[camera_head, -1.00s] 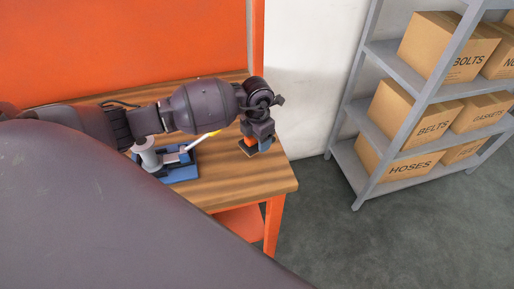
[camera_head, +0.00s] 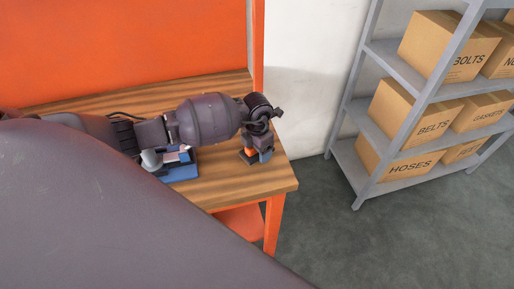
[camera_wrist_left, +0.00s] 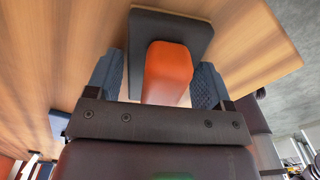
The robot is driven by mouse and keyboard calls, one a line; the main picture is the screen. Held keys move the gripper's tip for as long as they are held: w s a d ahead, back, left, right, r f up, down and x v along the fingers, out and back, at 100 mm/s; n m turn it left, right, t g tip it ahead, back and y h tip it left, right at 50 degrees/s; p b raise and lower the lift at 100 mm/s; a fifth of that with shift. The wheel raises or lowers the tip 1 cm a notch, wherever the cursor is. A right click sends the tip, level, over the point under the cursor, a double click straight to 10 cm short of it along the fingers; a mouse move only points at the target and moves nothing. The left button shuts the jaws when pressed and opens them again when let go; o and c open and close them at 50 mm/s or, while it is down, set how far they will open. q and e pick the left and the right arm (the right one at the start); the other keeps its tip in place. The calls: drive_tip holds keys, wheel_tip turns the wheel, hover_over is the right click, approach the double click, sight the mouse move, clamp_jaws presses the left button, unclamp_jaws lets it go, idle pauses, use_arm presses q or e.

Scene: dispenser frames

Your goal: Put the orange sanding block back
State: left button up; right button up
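The orange sanding block (camera_head: 249,152) is at the right end of the wooden bench, below my left gripper (camera_head: 258,157). In the left wrist view the block (camera_wrist_left: 168,72) stands up between the two blue-grey fingers of my left gripper (camera_wrist_left: 158,82). The fingers are open, with a clear gap on the block's left and little visible gap on its right. A wider dark slab (camera_wrist_left: 170,28) lies at the block's far end; I cannot tell whether it is part of the block. My right gripper is not in view.
A blue holder (camera_head: 181,173) with pale parts and a white round piece (camera_head: 151,160) stands left on the bench (camera_head: 235,188), partly behind my arm. The bench's right edge is close to the block. A grey shelf (camera_head: 352,180) with labelled cardboard boxes stands to the right.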

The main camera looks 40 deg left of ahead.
use_arm(q)
drive_tip(key=shift+o, duration=1.2)
drive_tip(key=shift+r, duration=0.15)
wheel_tip(320, 180, up, 12)
drive_tip(key=shift+r, duration=0.1)
